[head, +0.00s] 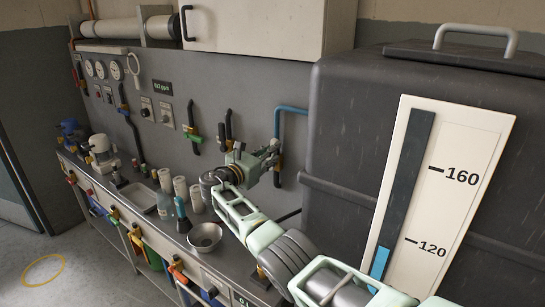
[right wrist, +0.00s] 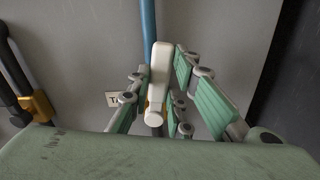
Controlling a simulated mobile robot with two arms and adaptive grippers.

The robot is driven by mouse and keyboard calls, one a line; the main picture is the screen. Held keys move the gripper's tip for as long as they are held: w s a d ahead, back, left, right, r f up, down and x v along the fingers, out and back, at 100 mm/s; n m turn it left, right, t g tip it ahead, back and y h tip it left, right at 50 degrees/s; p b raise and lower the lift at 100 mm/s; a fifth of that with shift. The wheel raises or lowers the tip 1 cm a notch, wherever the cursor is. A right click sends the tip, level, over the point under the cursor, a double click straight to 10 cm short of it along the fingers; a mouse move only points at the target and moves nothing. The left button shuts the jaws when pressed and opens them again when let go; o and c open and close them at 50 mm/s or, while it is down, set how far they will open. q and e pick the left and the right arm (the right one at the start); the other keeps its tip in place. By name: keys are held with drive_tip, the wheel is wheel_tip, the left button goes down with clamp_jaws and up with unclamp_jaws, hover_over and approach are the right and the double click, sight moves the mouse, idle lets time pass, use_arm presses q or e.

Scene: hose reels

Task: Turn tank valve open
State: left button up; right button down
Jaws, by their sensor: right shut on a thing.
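The dark grey tank (head: 335,125) stands at the right. A white gauge board (head: 463,155) on it is marked 160 and 120, with a blue column low, near 120. A blue pipe (head: 278,118) runs from the tank and down the wall panel. It also shows in the right wrist view (right wrist: 149,25). My right gripper (head: 272,157) is at the pipe's lower end. In the right wrist view a pale valve handle (right wrist: 159,78) stands between its green fingers, which are shut on it. The valve body is mostly hidden. My left gripper is not in view.
A metal counter holds a steel bowl (head: 205,236), pale cylinders (head: 180,188), a teal bottle (head: 182,212) and a sink (head: 138,195). Black hoses with coloured fittings (head: 193,130) hang on the panel. A white cabinet (head: 255,28) hangs above.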

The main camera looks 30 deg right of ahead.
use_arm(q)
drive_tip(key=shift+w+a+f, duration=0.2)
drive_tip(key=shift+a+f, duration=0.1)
use_arm(e)
drive_tip(key=shift+w+a+r+n, duration=0.15)
drive_tip(key=shift+w+n, duration=0.4)
drive_tip(key=shift+n, duration=0.35)
drive_tip(key=c, duration=1.6)
unclamp_jaws()
drive_tip(key=shift+w, duration=0.1)
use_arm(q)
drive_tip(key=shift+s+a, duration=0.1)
use_arm(e)
drive_tip(key=shift+a, duration=0.15)
drive_tip(key=v, duration=1.1)
drive_tip(key=shift+s+a, duration=0.25)
drive_tip(key=shift+a, duration=0.05)
